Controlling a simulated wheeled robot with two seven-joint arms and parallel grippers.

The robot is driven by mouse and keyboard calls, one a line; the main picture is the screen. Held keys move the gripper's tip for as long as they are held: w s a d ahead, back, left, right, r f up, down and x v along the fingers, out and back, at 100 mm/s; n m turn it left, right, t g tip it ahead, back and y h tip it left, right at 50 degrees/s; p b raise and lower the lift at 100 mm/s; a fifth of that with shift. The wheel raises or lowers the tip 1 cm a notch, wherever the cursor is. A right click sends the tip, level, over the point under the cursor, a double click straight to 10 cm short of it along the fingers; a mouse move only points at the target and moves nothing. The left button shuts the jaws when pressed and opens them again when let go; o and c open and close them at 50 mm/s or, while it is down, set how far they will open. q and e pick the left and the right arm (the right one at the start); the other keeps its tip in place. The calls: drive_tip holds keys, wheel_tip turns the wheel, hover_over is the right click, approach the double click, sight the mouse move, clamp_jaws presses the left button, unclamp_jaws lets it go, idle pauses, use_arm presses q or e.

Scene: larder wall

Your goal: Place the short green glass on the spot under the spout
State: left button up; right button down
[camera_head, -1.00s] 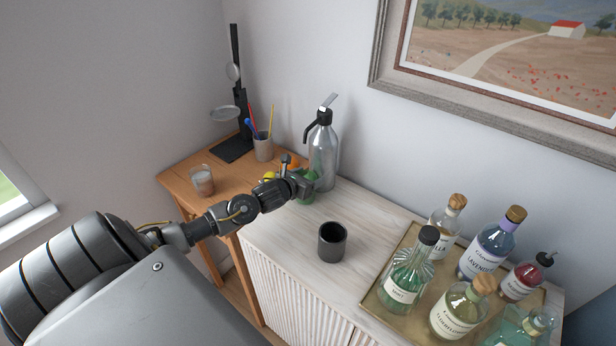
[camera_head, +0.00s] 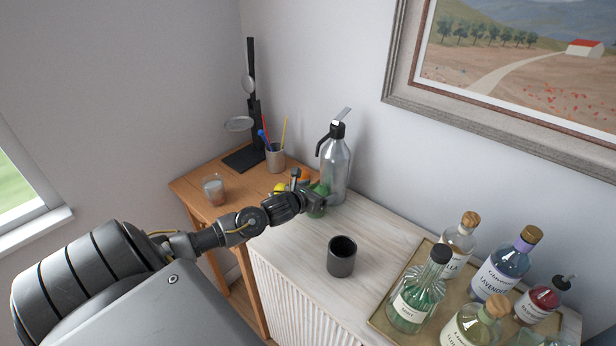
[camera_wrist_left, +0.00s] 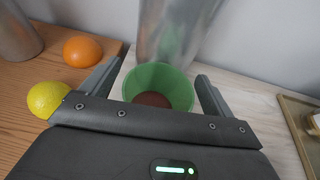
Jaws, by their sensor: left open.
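The short green glass (camera_wrist_left: 160,88) stands between the two fingers of my left gripper (camera_wrist_left: 160,68) in the left wrist view. The fingers are open, with a gap on each side of the glass. A reddish-brown disc shows at the bottom of the glass; I cannot tell if it is the spot seen through it. In the head view the green glass (camera_head: 318,208) is partly hidden by my left gripper (camera_head: 311,196). It is close in front of the silver siphon bottle (camera_head: 335,168), near below its spout (camera_head: 322,144). My right gripper is not in view.
An orange (camera_wrist_left: 82,51) and a lemon (camera_wrist_left: 48,98) lie left of the gripper. A dark cup (camera_head: 341,258) stands on the pale cabinet top. A tray (camera_head: 383,312) of several bottles is at the right. A candle glass (camera_head: 214,190) and pen cup (camera_head: 275,157) stand on the wooden table.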

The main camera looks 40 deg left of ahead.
use_arm(q)
drive_tip(key=a+b+v, duration=0.1)
drive_tip(key=b+v, duration=0.1)
drive_tip(key=v, duration=0.9)
drive_tip(key=shift+d+b, duration=0.3)
drive_tip(key=shift+d, duration=0.2)
drive_tip(key=shift+s, duration=0.2)
